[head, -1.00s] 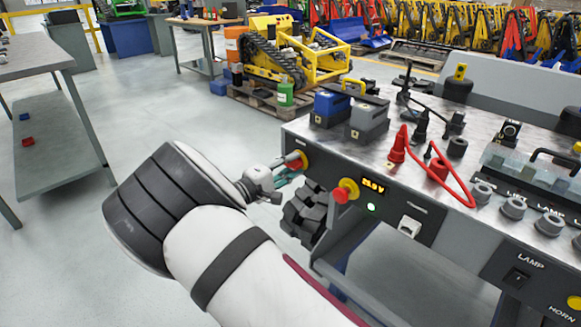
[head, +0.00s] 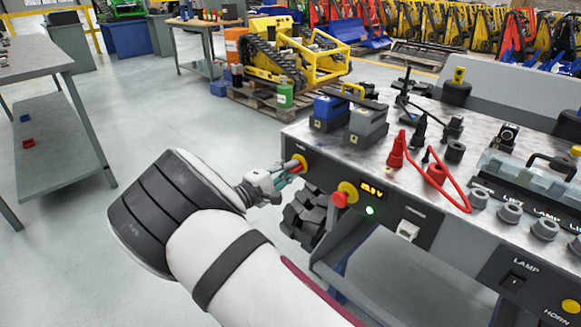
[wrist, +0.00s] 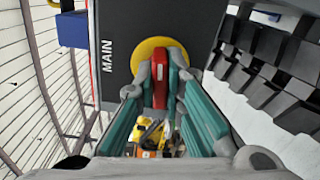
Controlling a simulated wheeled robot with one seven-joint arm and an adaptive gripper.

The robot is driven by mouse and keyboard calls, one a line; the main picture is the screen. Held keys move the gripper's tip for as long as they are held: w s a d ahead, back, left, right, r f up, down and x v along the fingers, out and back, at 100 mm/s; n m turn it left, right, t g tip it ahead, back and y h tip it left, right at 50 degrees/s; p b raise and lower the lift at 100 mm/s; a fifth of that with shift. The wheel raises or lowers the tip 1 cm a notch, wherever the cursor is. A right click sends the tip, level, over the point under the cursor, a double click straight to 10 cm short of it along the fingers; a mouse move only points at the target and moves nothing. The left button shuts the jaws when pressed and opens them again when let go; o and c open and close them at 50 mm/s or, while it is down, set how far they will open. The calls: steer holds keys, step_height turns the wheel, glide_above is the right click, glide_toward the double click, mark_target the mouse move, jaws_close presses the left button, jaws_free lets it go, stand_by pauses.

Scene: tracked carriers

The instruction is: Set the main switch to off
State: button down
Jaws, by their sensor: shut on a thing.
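The main switch is a red handle on a round yellow plate, on the left of the bench's dark front panel. In the wrist view its red handle (wrist: 161,82) stands upright in the picture, roughly in line with the lettering MAIN beside it. The yellow plate (wrist: 147,48) shows behind it. My gripper (wrist: 167,84) has a finger on each side of the handle and is shut on it. In the head view the switch (head: 300,161) shows at the tip of my gripper (head: 291,171), which partly hides the handle.
Batteries (head: 367,122) and red leads (head: 396,152) stand on the bench top.

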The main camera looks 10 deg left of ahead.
steer(key=n+p, duration=0.2)
steer(key=n, duration=0.2)
steer(key=shift+n, duration=0.3)
steer(key=n+p, duration=0.2)
steer(key=n, duration=0.1)
steer(key=shift+n, duration=0.3)
steer(key=n+p, duration=0.1)
steer(key=n, duration=0.2)
steer(key=shift+n, duration=0.3)
steer(key=shift+n+p, duration=0.5)
steer(key=shift+n, duration=1.4)
steer(key=shift+f, duration=0.1)
steer(key=c, duration=1.7)
jaws_free()
steer(key=v, duration=1.2)
